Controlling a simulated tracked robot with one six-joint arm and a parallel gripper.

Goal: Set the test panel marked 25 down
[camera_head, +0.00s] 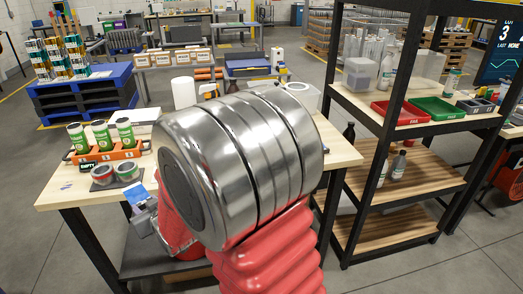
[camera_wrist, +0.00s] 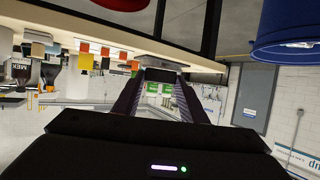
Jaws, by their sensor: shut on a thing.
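My gripper (camera_wrist: 163,76) shows in the wrist view, its two dark fingers closed in on a small greyish piece (camera_wrist: 162,64) at their tips. No number can be read on it, so I cannot tell from its face that it is the panel marked 25. In the head view my arm's large metal joint and red bellows cover the middle. Grey parts that look like my wrist (camera_head: 146,222) show below left of that joint, at the front edge of the wooden workbench (camera_head: 62,197). A small blue and white piece (camera_head: 138,195) is beside them; I cannot tell what it is.
On the bench's left stand several green-and-white cans in an orange rack (camera_head: 125,153). Two short tins (camera_head: 104,175) sit before it. A white roll (camera_head: 183,93) stands behind my arm. A shelf rack with red (camera_head: 400,113) and green (camera_head: 437,110) trays is at right.

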